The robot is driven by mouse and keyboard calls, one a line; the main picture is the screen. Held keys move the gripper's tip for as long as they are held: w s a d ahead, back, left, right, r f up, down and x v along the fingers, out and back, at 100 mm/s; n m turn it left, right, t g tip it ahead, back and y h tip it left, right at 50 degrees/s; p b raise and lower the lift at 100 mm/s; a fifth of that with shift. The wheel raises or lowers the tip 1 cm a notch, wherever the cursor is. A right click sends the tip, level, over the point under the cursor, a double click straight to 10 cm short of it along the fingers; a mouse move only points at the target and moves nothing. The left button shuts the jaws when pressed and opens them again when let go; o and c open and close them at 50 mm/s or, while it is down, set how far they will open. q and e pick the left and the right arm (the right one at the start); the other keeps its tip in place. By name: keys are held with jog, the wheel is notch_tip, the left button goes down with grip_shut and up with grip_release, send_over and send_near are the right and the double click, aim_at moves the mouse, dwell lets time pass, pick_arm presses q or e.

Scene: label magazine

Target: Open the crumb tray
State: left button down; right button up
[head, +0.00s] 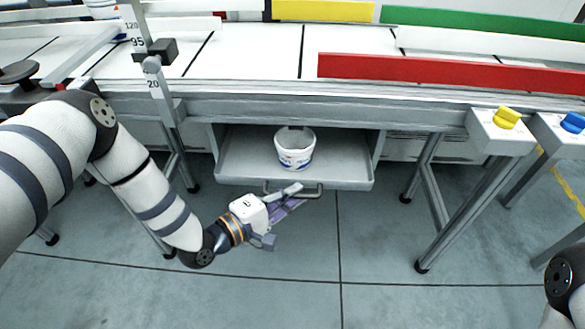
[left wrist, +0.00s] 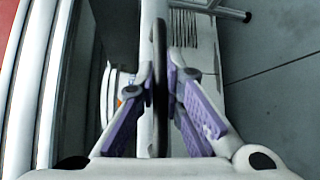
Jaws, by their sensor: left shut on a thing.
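The crumb tray (head: 345,160) is a grey, shallow drawer under the grey table. It stands pulled out, with its inside showing from above. A white tub (head: 295,150) with a blue and red label sits in it; part of the tub shows in the left wrist view (left wrist: 122,88). The tray's bar handle (head: 318,190) is on its front edge. My left gripper (head: 296,192) is shut on this handle, its purple-padded fingers on either side of the dark bar (left wrist: 160,60) in the left wrist view. My right gripper is out of view.
Table legs (head: 432,195) stand on both sides of the tray. Yellow (head: 507,118) and blue (head: 572,122) knobs sit on boxes at the right. A red rail (head: 430,70) runs along the table top. The floor (head: 370,250) before the tray is clear.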

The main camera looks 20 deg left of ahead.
pick_arm(q)
jog(key=s+d+p, duration=0.1)
jog(key=s+d, duration=0.2)
jog(key=s, duration=0.8)
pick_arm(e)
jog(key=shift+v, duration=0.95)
pick_arm(q)
jog(key=shift+d, duration=0.1)
jog(key=c, duration=1.7)
grip_release()
jog(key=v, duration=1.2)
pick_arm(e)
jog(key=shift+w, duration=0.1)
